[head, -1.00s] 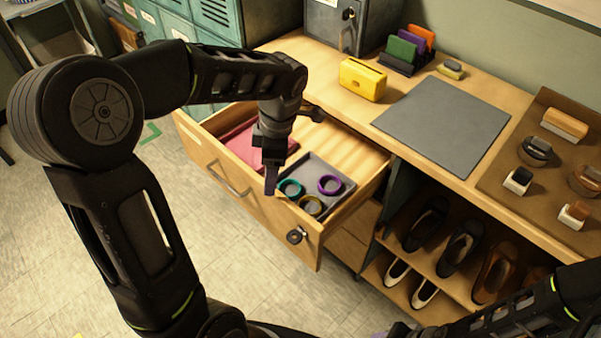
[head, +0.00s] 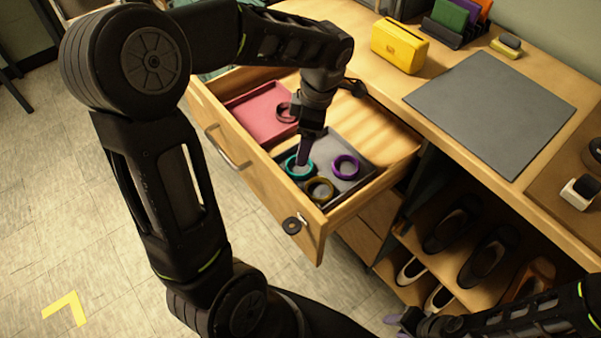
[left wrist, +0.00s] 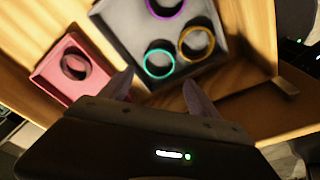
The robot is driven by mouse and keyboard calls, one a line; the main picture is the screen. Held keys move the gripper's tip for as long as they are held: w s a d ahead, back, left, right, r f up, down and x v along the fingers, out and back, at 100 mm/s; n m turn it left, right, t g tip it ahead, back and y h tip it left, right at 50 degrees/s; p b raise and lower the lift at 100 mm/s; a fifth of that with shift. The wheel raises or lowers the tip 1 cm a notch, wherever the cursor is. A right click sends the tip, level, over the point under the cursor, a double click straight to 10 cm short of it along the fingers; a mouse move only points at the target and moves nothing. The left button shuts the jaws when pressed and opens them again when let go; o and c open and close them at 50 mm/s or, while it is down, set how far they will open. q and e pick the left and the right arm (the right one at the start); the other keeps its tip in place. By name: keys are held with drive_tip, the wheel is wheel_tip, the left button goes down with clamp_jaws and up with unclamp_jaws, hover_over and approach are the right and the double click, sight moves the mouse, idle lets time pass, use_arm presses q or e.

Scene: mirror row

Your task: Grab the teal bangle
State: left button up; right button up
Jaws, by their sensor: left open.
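The teal bangle (head: 290,172) lies in a grey tray (head: 372,172) inside the open drawer (head: 262,178). It also shows in the left wrist view (left wrist: 147,70), flat and whole, just beyond the fingertips. My left gripper (head: 304,156) points down over the teal bangle, and its fingers cover part of the ring in the head view. In the left wrist view its two fingers (left wrist: 158,90) are apart with nothing between them. My right gripper (head: 398,326) is at the bottom right of the head view, away from the drawer; its jaw opening is unclear.
A purple bangle (head: 334,168) and a yellow-brown bangle (head: 309,191) share the grey tray. A pink tray (head: 250,112) beside it holds a dark ring (head: 279,113). The drawer's front wall and the counter edge are close. A grey mat (head: 490,110) lies clear on the counter.

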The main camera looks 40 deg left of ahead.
sight(298, 170)
use_arm(q)
drive_tip(key=shift+f, duration=0.2)
drive_tip(key=shift+s+a+f, duration=0.1)
drive_tip(key=shift+a+f, duration=0.05)
drive_tip(key=shift+f, duration=1.15)
drive_tip(key=shift+s+a+f, duration=0.1)
drive_tip(key=shift+a+f, duration=0.1)
drive_tip(key=shift+f, duration=1.1)
drive_tip(key=shift+a+f, duration=0.2)
drive_tip(key=shift+f, duration=1.1)
drive_tip(key=shift+c, duration=0.4)
drive_tip(key=c, duration=1)
drive_tip(key=shift+c, duration=0.2)
drive_tip(key=shift+r, duration=0.15)
